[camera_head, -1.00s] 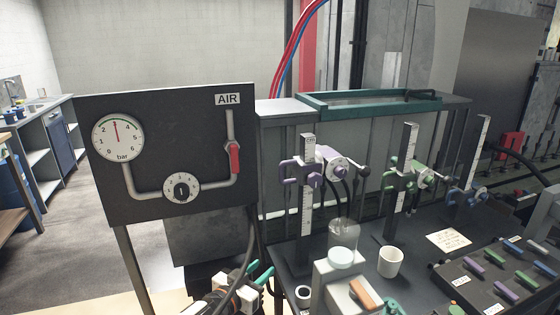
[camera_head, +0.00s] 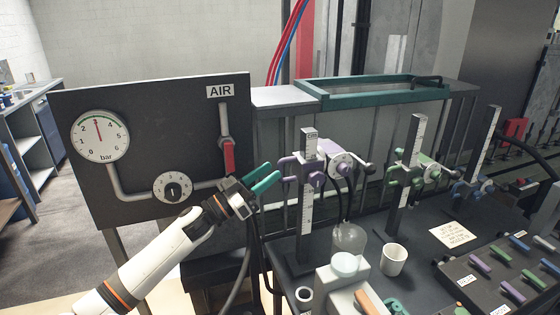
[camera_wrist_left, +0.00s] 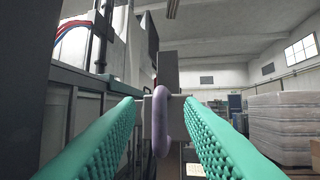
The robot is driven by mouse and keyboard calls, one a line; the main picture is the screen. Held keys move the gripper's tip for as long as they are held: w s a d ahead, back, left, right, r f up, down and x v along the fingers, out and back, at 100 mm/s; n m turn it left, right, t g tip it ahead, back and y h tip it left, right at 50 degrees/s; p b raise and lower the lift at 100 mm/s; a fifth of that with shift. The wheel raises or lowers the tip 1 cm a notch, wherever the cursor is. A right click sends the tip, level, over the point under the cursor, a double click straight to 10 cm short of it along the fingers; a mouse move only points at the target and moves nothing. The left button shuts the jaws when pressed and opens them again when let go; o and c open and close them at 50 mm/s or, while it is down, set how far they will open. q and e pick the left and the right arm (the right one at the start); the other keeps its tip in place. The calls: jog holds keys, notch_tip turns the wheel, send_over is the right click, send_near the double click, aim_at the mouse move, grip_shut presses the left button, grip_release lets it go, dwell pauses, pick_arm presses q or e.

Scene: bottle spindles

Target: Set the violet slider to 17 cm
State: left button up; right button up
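The violet slider (camera_head: 313,179) is clamped on the leftmost upright scale (camera_head: 305,215), in the upper part of its height. Its marks are too small to read. A violet loop handle sticks out on the slider's left side; in the left wrist view the violet loop (camera_wrist_left: 162,118) stands ahead, between the two fingers. My left gripper (camera_head: 275,170), with teal ribbed fingers, is open just left of the loop at about its height. The fingers appear not to touch it. My right gripper is not in view.
Scales with a green slider (camera_head: 405,178) and a blue slider (camera_head: 468,188) stand to the right. The pressure panel (camera_head: 150,140) is behind my left arm. A glass bottle (camera_head: 348,240), a white cup (camera_head: 394,259) and a note card (camera_head: 452,235) are on the dark bench.

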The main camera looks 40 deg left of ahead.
aim_at(280, 164)
pick_arm(q)
jog(key=shift+p+x, duration=0.45)
jog(key=shift+x, duration=1.8)
grip_shut()
